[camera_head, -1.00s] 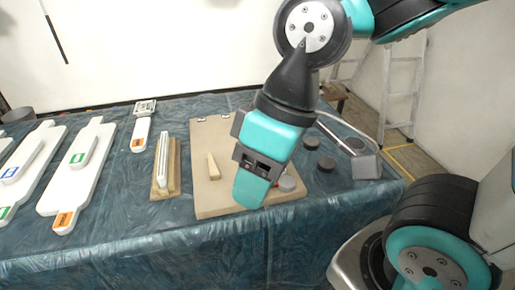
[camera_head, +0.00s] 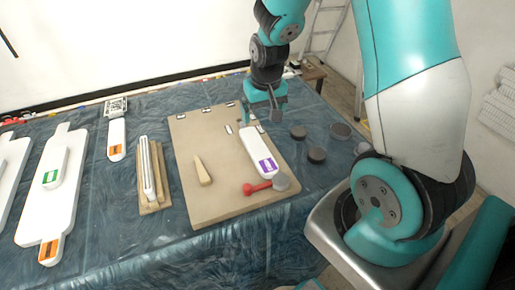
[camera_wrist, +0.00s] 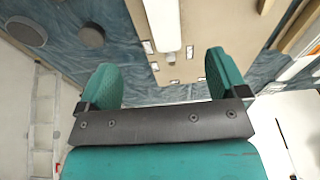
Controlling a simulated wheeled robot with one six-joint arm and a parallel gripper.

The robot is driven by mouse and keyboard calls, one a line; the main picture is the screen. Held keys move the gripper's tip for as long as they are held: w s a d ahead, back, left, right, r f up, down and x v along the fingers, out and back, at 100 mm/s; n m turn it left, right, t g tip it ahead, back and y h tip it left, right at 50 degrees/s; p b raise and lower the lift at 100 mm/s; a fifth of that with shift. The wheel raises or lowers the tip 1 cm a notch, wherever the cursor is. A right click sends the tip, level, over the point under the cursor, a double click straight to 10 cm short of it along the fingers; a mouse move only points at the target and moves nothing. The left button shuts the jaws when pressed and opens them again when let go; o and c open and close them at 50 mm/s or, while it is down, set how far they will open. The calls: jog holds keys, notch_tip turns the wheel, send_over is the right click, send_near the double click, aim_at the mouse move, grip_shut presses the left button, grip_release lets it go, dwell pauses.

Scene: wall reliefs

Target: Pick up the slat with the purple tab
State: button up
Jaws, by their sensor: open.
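The white slat (camera_head: 250,143) lies on the right part of the tan board, with a purple tab (camera_head: 267,165) at its near end. My gripper (camera_head: 261,114) is at the slat's far end, open and empty, pointing down. In the wrist view the slat's white end (camera_wrist: 163,25) lies ahead of my gripper (camera_wrist: 164,76), roughly in line with the gap between its green fingers. The purple tab is out of the wrist view. I cannot tell how high the fingers are above the board.
The tan board (camera_head: 221,190) also bears a wooden wedge (camera_head: 202,171) and a red-handled tool (camera_head: 257,188). Dark discs (camera_head: 316,154) lie to its right.

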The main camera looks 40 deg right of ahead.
jog(key=p, duration=0.1)
send_over(258, 148)
jog(key=s, duration=0.1)
notch_tip(258, 148, down, 10)
jog(key=shift+s+a+f, duration=0.1)
jog(key=shift+s+f, duration=0.05)
jog(key=shift+f, duration=0.1)
jog(key=shift+w+f+p, duration=0.25)
jog(key=shift+f+p, duration=0.2)
jog(key=shift+f, duration=0.9)
jog(key=shift+w+f+p, duration=0.25)
jog(key=shift+f+p, duration=0.15)
jog(key=shift+f, duration=0.9)
jog(key=c, duration=1.1)
jog(key=shift+r, duration=0.1)
